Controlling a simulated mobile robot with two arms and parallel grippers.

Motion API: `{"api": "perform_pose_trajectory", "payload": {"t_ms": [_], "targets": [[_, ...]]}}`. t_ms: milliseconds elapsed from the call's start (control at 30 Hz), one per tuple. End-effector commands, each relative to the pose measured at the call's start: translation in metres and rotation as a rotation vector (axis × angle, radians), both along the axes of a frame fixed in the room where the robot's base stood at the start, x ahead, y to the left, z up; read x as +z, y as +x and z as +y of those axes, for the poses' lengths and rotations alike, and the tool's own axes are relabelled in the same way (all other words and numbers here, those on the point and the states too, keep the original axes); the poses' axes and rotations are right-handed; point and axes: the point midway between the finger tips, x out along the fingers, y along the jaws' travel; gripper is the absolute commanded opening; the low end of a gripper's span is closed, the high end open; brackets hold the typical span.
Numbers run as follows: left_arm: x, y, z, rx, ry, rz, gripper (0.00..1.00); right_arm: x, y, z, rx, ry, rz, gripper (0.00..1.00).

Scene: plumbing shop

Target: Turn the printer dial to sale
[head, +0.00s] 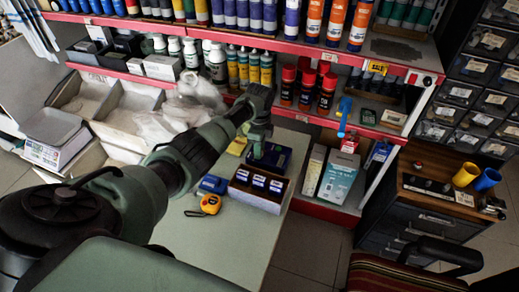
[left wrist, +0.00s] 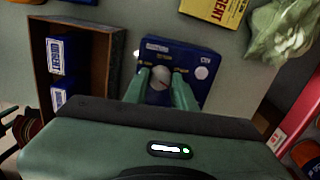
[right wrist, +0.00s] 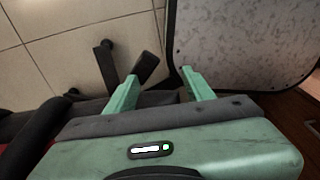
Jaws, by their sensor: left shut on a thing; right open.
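The printer is a small dark blue box (head: 281,157) on the green counter in the head view. It also shows in the left wrist view (left wrist: 207,58), with a round grey dial (left wrist: 160,77) on its top face. Small labels sit around the dial, too small to read surely, so I cannot tell its setting. My left gripper (head: 257,138) is over the printer from above, its two green fingers closed on the dial's sides. My right gripper (right wrist: 158,78) is open and empty, away from the counter, above the floor.
A wooden tray (head: 247,195) of blue-and-white boxes stands beside the printer. A yellow tape measure (head: 210,204) and a blue item (head: 213,184) lie nearby. A yellow packet (left wrist: 213,8) and a plastic bag (left wrist: 280,32) are close to the printer. Shelves of bottles rise behind.

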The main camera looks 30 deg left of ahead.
Motion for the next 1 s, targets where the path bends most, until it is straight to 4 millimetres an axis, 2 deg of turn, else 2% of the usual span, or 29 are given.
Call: {"api": "perform_pose_trajectory", "payload": {"t_ms": [600, 633, 700, 1000], "targets": [[0.0011, 0.0008, -0.0004, -0.046, -0.001, -0.002, 0.00, -0.0007, 0.0000, -0.0007, 0.000, -0.001, 0.000, 0.53], [0.0011, 0.0008, -0.0004, -0.046, 0.000, -0.002, 0.29, -0.0007, 0.0000, -0.0008, 0.000, -0.001, 0.000, 0.53], [0.0010, 0.0007, -0.0004, -0.045, -0.001, -0.001, 0.48, -0.0007, 0.0000, -0.0008, 0.000, -0.001, 0.000, 0.53], [0.0008, 0.0003, -0.0002, -0.045, -0.001, 0.000, 0.48, -0.0007, 0.0000, -0.0009, 0.000, -0.001, 0.000, 0.53]]}}
